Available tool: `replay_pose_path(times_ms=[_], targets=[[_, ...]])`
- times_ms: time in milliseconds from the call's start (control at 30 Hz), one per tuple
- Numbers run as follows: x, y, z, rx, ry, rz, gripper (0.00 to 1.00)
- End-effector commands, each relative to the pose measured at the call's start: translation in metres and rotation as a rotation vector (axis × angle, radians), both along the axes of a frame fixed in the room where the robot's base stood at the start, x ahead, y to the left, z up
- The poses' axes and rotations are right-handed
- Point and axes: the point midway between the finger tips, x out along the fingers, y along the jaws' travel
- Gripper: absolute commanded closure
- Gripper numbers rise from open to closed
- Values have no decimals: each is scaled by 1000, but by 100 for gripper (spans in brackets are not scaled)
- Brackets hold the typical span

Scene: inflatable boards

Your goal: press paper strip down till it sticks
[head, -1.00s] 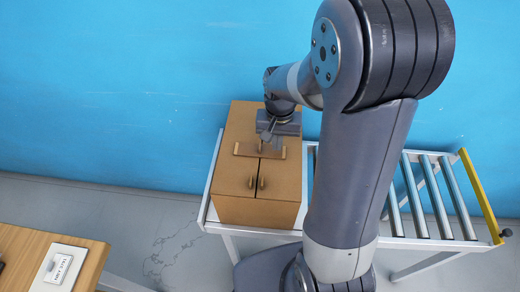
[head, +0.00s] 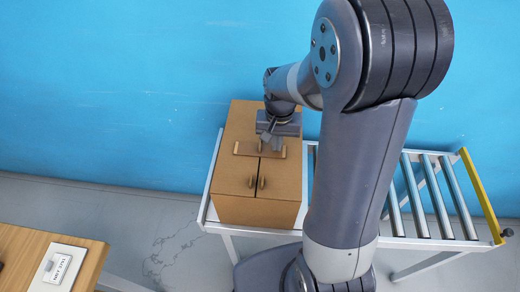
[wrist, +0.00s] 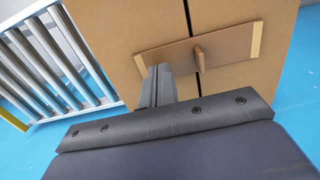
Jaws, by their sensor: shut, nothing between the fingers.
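A brown paper strip (head: 242,148) lies across the seam on top of a cardboard box (head: 236,203). In the wrist view, the strip (wrist: 228,46) has paler ends and a small upright tab (wrist: 198,57) near its middle. I cannot tell whether its underside is stuck flat. My gripper (head: 273,142) is shut and empty, over the strip on the right of the seam. In the wrist view, the fingertips (wrist: 158,72) overlap the strip's edge, to the left of the tab. Whether they touch it is unclear.
The box stands on a metal-framed roller conveyor (head: 430,190), whose bare rollers lie to the right. Two more small tabs stand on the box top, either side of the seam. A blue wall (head: 120,90) is behind. A wooden table (head: 25,250) with a labelled white item is lower left.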

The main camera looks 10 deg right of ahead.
Motion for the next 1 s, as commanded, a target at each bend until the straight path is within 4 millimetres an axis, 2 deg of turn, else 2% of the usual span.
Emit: replay_pose_path(times_ms=[500,1000], targets=[[0,0,-12,0,0,0,100],[0,0,-9,0,1,0,100]])
